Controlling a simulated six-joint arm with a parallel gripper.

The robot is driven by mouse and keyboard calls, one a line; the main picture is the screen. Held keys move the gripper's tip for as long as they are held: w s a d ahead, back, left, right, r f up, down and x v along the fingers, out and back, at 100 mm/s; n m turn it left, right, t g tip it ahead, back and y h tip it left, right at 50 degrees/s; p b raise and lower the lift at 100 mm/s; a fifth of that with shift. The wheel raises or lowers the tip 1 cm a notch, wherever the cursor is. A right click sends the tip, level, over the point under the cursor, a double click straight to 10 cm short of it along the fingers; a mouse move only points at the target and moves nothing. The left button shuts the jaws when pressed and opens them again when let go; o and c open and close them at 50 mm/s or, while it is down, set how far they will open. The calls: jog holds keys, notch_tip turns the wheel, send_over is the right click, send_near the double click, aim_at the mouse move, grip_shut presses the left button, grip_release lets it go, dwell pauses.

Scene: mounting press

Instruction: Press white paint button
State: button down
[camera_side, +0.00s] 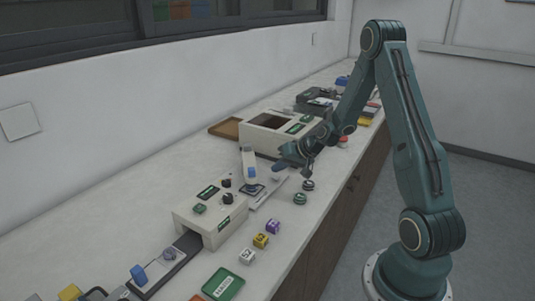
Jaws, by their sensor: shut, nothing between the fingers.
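My gripper (283,163) is shut and empty. It is above the counter, close to a small upright white device with a blue part (249,165). I cannot tell whether it touches anything. No button can be clearly made out as the white paint button. A white box (212,222) at the lower middle has two black knobs (227,190) and a green button-like part (199,208) on top. The gripper is behind and to the right of this box, apart from it.
White, yellow and purple cubes (261,240) stand along the counter's front. Dark green round pieces (300,199) lie near the edge. A green tray (223,284) is at the bottom. A larger white box with a dark opening (270,135) stands behind the gripper.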

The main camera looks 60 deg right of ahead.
aim_at(279, 177)
jog(key=shift+f, duration=0.9)
dwell(1.3)
jog(key=shift+r, duration=0.9)
jog(key=shift+r, duration=2.5)
